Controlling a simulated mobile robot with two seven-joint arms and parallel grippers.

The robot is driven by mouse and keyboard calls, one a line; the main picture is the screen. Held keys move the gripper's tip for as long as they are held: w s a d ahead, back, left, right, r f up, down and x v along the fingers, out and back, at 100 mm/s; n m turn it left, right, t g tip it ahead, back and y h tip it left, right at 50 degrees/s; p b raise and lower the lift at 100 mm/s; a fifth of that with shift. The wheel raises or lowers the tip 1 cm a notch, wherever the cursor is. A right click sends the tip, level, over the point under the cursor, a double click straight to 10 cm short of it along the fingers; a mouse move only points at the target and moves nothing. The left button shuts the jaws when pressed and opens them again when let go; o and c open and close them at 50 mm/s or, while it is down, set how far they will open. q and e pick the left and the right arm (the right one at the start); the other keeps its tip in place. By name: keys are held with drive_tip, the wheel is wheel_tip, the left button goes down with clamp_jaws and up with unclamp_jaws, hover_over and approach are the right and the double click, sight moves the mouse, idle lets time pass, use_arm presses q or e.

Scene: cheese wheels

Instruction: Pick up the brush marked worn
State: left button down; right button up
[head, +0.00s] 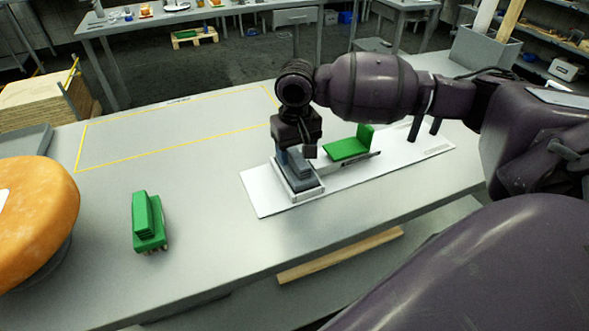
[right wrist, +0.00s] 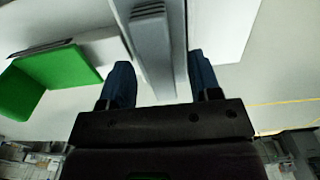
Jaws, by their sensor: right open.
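A grey ridged block, which looks like a brush (head: 301,171), sits in a small white tray (head: 308,194) on a white board (head: 262,203). My right gripper (head: 297,156) is directly above it, pointing down. In the right wrist view the open fingers of my right gripper (right wrist: 161,78) are on either side of the grey brush's ridge (right wrist: 150,40). I cannot tell whether they touch it. A green brush (head: 149,222) stands alone on the bench at the left, bristles down. No "worn" marking is readable on either. My left gripper is out of view.
A green L-shaped piece (head: 346,150) lies on the board, right of the tray; it also shows in the right wrist view (right wrist: 58,68). A large orange cheese wheel (head: 38,215) is at the left. A yellow-outlined area (head: 170,130) of the bench (head: 215,225) is empty.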

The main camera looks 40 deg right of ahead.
sight(297, 155)
drive_tip(key=shift+f, duration=0.55)
clamp_jaws()
wheel_tip(297, 155, up, 20)
drive_tip(key=p, duration=0.3)
drive_tip(key=shift+p, duration=0.4)
drive_tip(key=c, duration=0.7)
unclamp_jaws()
drive_tip(key=shift+c, duration=1.1)
drive_tip(key=shift+s, duration=0.1)
